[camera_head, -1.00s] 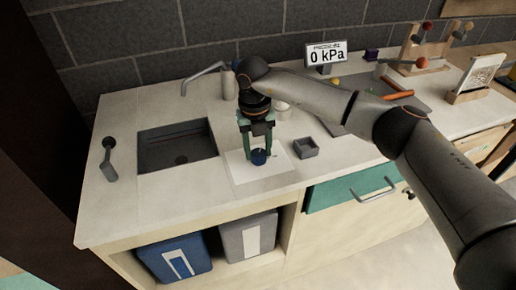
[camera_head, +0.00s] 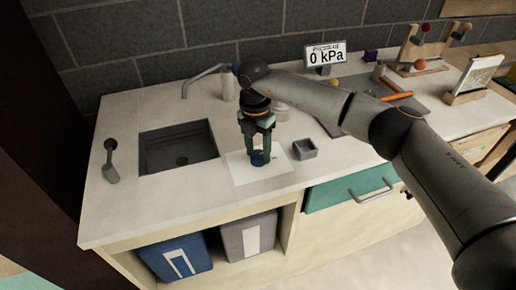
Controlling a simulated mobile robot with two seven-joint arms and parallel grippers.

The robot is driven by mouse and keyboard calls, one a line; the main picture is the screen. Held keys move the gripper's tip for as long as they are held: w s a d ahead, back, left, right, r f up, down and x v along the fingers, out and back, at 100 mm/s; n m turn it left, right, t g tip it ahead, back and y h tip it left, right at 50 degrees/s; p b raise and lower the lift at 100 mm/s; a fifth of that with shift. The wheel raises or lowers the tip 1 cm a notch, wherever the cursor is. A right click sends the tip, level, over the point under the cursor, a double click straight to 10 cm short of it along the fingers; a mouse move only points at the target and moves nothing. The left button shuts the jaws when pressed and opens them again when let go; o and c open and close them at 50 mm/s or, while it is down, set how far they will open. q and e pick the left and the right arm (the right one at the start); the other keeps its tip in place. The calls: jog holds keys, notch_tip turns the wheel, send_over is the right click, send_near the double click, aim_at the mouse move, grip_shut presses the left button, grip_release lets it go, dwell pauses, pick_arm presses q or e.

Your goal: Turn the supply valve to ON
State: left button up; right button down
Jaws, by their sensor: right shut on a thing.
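The supply valve appears to be the small dark blue knob (camera_head: 257,159) on a white sheet (camera_head: 262,179) on the counter, right of the sink. My right gripper (camera_head: 260,156) points straight down over it, with its green fingers around the knob, shut on it. The fingers hide part of the knob, and any ON mark is too small to read. A display (camera_head: 325,53) at the back reads 0 kPa. My left gripper is not in view.
A small grey open box (camera_head: 305,149) sits just right of the sheet. The sink (camera_head: 178,147) and its tap (camera_head: 204,78) are to the left, with a grey lever (camera_head: 110,161) at the far left. Wooden stands and an orange-handled tool (camera_head: 396,96) are at the right.

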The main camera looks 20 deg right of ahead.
aim_at(256, 153)
jog(key=shift+m, duration=0.4)
jog(key=shift+c, duration=1.6)
grip_release()
notch_tip(256, 153, up, 13)
jog(key=b, duration=0.1)
jog(key=shift+w+a+f, duration=0.15)
jog(key=shift+w+f, duration=0.05)
jog(key=shift+w, duration=0.1)
jog(key=shift+s+f, duration=0.1)
